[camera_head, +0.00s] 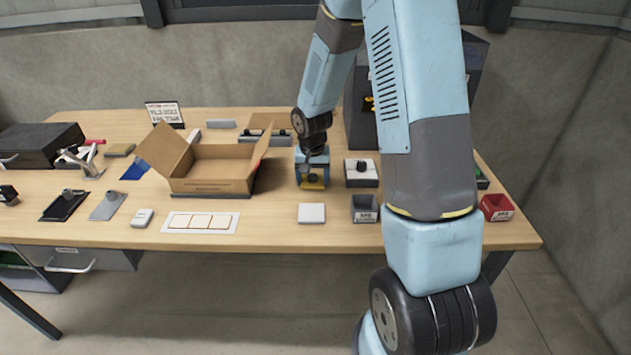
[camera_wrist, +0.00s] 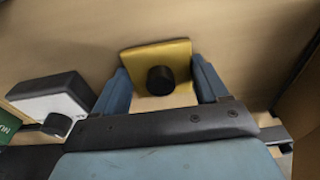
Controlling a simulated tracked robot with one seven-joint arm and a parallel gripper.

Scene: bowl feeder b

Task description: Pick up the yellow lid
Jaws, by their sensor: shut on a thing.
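The yellow lid (camera_wrist: 181,55) is a flat square plate with a round black knob, seen in the wrist view between the two blue fingers of my gripper (camera_wrist: 160,72). The fingers are shut on the lid, one on each side, with the knob in the middle. In the head view my gripper (camera_head: 312,172) is low over the table, right of the cardboard box, and a strip of the yellow lid (camera_head: 314,186) shows beneath it. Whether the lid touches the table cannot be told.
The open cardboard box (camera_head: 210,185) stands close to the left. A white block with a black knob (camera_head: 361,180) is just right. A white square (camera_head: 312,213) and a grey bin (camera_head: 364,211) lie in front. A red bin (camera_head: 496,208) is far right.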

